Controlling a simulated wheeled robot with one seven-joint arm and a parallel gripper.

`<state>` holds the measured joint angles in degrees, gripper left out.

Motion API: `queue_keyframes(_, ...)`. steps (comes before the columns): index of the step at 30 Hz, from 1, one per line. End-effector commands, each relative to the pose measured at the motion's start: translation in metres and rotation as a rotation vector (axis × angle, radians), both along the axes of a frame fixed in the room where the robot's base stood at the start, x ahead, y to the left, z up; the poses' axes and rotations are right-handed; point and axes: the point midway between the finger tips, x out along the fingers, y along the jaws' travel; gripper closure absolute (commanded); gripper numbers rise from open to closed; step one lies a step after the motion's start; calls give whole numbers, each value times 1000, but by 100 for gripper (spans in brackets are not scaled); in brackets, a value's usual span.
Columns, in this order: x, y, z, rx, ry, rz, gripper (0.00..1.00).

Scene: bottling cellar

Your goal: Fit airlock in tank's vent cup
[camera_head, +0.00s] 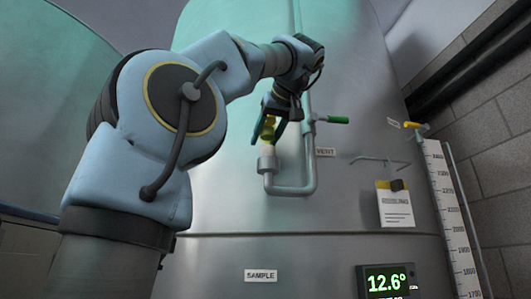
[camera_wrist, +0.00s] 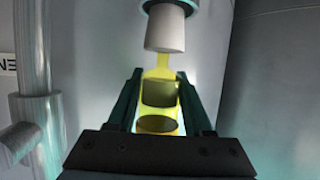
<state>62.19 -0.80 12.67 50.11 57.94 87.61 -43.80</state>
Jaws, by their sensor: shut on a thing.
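The airlock is a clear yellow piece (camera_wrist: 160,92) with a white stopper (camera_wrist: 165,30) at one end. My gripper (camera_wrist: 160,105) is shut around its yellow body, one finger on each side. In the head view my gripper (camera_head: 268,124) holds the airlock upright, with the white stopper (camera_head: 266,149) pointing down. The vent cup (camera_head: 267,163) is the grey socket on the bent pipe, directly below the stopper. The cup's rim (camera_wrist: 170,4) also shows at the top of the wrist view, lined up with the stopper. I cannot tell whether the stopper is inside the rim or just above it.
The vent pipe (camera_head: 309,160) rises right of the cup, with a green-handled valve (camera_head: 336,120) and a VENT label (camera_head: 325,152). A hook with a paper tag (camera_head: 395,206) and a level scale (camera_head: 449,210) lie farther right. The tank wall (camera_head: 350,80) is close behind.

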Motion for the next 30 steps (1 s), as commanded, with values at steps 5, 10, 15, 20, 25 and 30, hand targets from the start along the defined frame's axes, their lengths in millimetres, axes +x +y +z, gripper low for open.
queue_keyframes(5, -1, 0, -23, 1, 1, -2, 100)
queue_keyframes(10, 0, 0, -29, 1, 0, 1, 100)
queue_keyframes(15, 0, 0, -29, 1, 0, 1, 47)
queue_keyframes(20, 0, 0, -29, 1, 0, 1, 29)
queue_keyframes(25, 0, 0, -28, 1, 0, 0, 19)
queue_keyframes(30, -1, 0, -28, 0, 0, 0, 19)
